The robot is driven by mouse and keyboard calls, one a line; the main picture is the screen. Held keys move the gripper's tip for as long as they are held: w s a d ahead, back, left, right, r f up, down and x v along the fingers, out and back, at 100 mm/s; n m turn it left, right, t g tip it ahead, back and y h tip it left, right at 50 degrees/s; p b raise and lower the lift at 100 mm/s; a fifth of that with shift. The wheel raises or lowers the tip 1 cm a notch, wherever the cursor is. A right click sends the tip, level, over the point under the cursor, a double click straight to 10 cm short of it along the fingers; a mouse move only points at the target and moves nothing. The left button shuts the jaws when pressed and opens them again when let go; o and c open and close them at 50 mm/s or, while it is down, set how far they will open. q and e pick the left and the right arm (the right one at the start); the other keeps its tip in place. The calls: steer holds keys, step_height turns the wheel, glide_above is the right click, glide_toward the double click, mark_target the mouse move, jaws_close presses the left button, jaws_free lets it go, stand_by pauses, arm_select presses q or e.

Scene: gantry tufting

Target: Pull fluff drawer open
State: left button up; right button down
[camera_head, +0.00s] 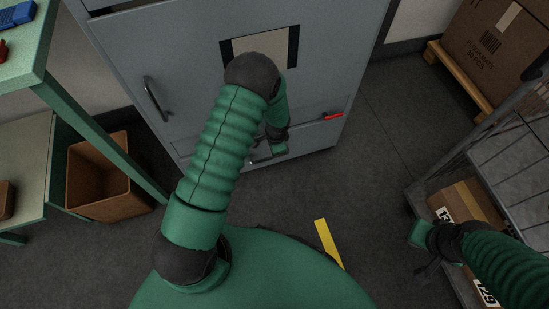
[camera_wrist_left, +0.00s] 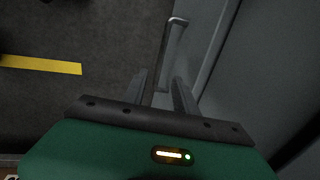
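The grey cabinet (camera_head: 200,65) stands ahead, and its low drawer front (camera_head: 312,138) looks flush with it in the head view. My left gripper (camera_head: 274,150) is down at this handle. In the left wrist view the handle (camera_wrist_left: 172,50) runs between the two spread fingers of the left gripper (camera_wrist_left: 163,92), with a gap visible beside it. My right gripper (camera_head: 424,262) is far to the right, by a cart; its fingers are too small and dark to read.
A green bench (camera_head: 95,135) and brown bin (camera_head: 104,185) stand left. The floor before the cabinet is clear, with a yellow stripe (camera_head: 327,242).

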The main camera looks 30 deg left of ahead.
arm_select(q)
steer(key=f+b, duration=0.1)
steer(key=f, duration=0.2)
steer(key=a+f+b, duration=0.1)
steer(key=f, duration=0.1)
steer(key=w+f+b, duration=0.1)
steer(key=f, duration=0.2)
steer(key=shift+a+f+b, duration=0.25)
steer(key=shift+f+b, duration=0.05)
steer(key=shift+f, duration=0.5)
steer(key=shift+r, duration=0.1)
jaws_close()
stand_by(0.3)
